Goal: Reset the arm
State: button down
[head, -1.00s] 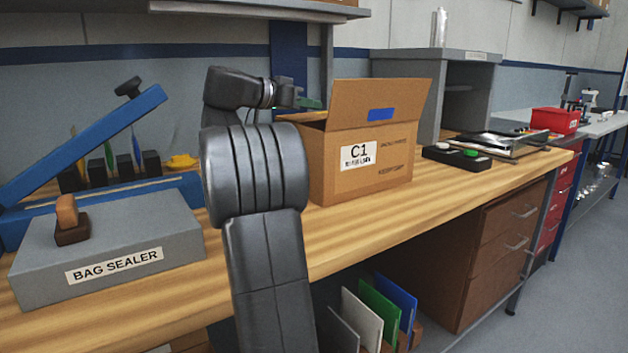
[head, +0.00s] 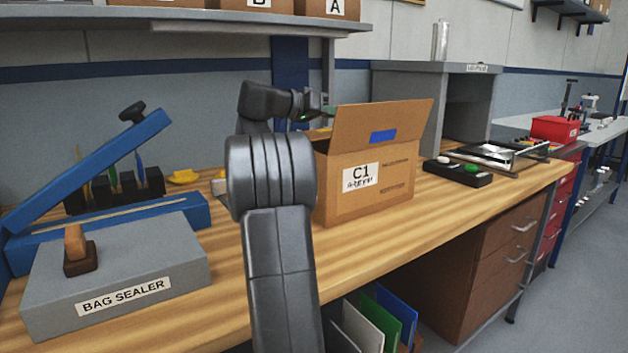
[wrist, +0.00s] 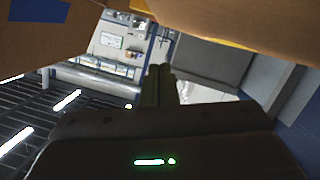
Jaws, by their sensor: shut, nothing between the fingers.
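My arm is raised over the front of the bench in the head view, its upper links bent back toward the cardboard box. My gripper shows in the wrist view (wrist: 160,82), with its two dark fingers together and nothing between them. The cardboard box (head: 392,172), labelled C1, stands open on the bench just right of my arm. Its cardboard also fills the upper part of the wrist view (wrist: 240,22), close to the gripper.
A grey bag sealer (head: 140,262) with a raised blue lever (head: 90,168) stands on the left. A black button box (head: 458,172) lies right of the carton. A shelf (head: 200,26) with boxes hangs above.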

jog(key=shift+w+a+r+n+g+h+p, duration=0.15)
jog(key=shift+w+a+r+n+p, duration=0.25)
jog(key=shift+p, duration=0.75)
jog(key=shift+w+a+r+n+g+h+p, duration=0.1)
jog(key=shift+w+r+n+p, duration=0.2)
jog(key=shift+r+n+p, duration=0.55)
jog(key=shift+w+a+r+n+g+h+p, duration=0.15)
jog(key=shift+w+a+r+n+p, duration=0.15)
jog(key=shift+p, duration=1.1)
jog(key=w+n+p, duration=0.1)
jog(key=p, duration=0.2)
jog(key=w+a+r+n+p, duration=0.1)
jog(key=p, duration=0.2)
jog(key=shift+w+a+r+n+h, duration=0.15)
jog(key=shift+n+h, duration=0.1)
jog(key=shift+h, duration=0.15)
jog(key=w+a+n+p, duration=0.1)
jog(key=n+p, duration=0.1)
jog(key=p, duration=0.2)
jog(key=w+a+n+h+p, duration=0.1)
jog(key=w+n+p, duration=0.1)
jog(key=p, duration=0.2)
jog(key=w+a+n+p, duration=0.1)
jog(key=n+p, duration=0.1)
jog(key=p, duration=0.2)
jog(key=shift+w+a+h+p, duration=0.15)
jog(key=shift+w+h+p, duration=0.25)
jog(key=shift+f, duration=0.25)
